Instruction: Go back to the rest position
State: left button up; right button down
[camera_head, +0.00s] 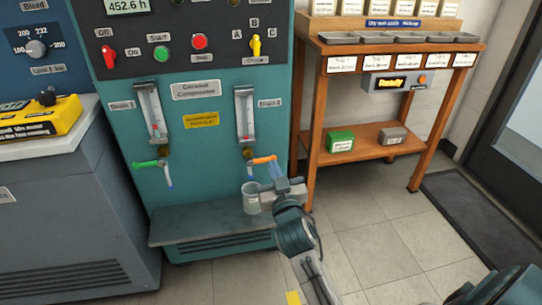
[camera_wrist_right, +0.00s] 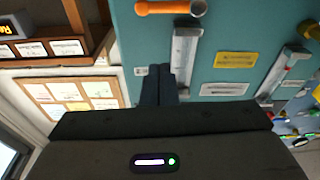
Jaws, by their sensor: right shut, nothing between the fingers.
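My right gripper (camera_head: 279,180) is in front of the teal compressor cabinet (camera_head: 206,135), just below the orange-handled drain valve (camera_head: 263,160). Its fingers are together with nothing between them. In the right wrist view the shut fingers (camera_wrist_right: 158,85) point toward the cabinet, and the orange handle (camera_wrist_right: 165,7) shows at the top. A clear jar (camera_head: 251,198) stands on the cabinet's ledge under the orange-handled valve, close beside the gripper and partly behind it. My left gripper is not in view.
A green-handled valve (camera_head: 150,163) is on the cabinet's left. A wooden bench (camera_head: 392,140) with trays stands at the right. A grey unit (camera_head: 70,200) with a yellow device (camera_head: 40,118) is at the left. The tiled floor (camera_head: 385,230) is clear between the bench and me.

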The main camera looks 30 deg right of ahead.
jog(key=shift+s+a+f, duration=0.1)
jog(key=shift+s+a, duration=0.05)
jog(key=shift+s, duration=0.45)
